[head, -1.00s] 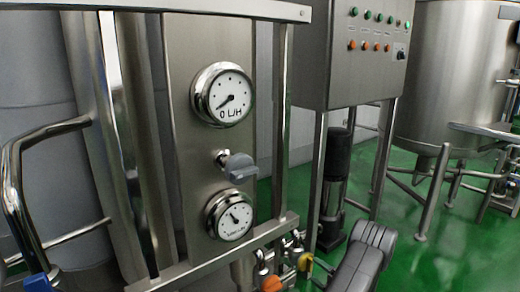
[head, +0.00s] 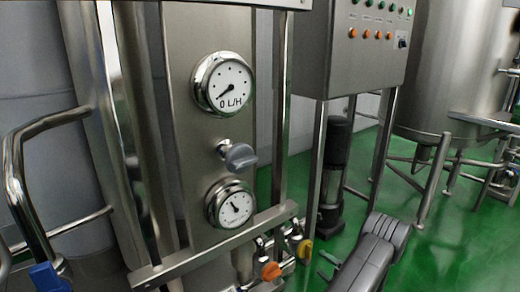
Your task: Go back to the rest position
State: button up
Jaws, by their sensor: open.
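A dark grey link of my arm (head: 372,256) shows at the bottom, right of centre, in front of the green floor. It appears clear of the steel frame. The steel panel (head: 188,130) carries a large upper gauge (head: 223,84) marked L/H, with its needle pointing down and left. Below it a grey knob (head: 241,157) sticks out of the panel, with nothing on it. A smaller gauge (head: 230,204) sits under the knob.
Orange (head: 271,271) and yellow (head: 305,250) valve handles sit low beside my arm. A control box (head: 350,65) on legs stands behind, with a black pump (head: 335,165) beneath. A steel tank (head: 450,80) stands at right. Open green floor (head: 440,255) lies lower right.

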aim_at(310, 253)
jog(key=b+x, duration=0.2)
jog(key=x, duration=0.5)
jog(key=shift+f, duration=0.1)
jog(key=shift+r+m, duration=0.2)
jog(key=shift+m, duration=0.6)
jog(key=m, duration=0.3)
jog(key=shift+m, duration=0.3)
jog(key=m, duration=0.4)
jog(key=shift+d+r+p, duration=0.1)
jog(key=shift+r+p, duration=0.05)
jog(key=shift+p, duration=0.2)
jog(key=shift+w+d+r+m+p, duration=0.1)
jog(key=shift+m+p, duration=1.3)
jog(key=shift+m, duration=0.75)
jog(key=shift+d+m+p, duration=0.1)
jog(key=shift+m+p, duration=1.25)
jog(key=shift+m, duration=0.8)
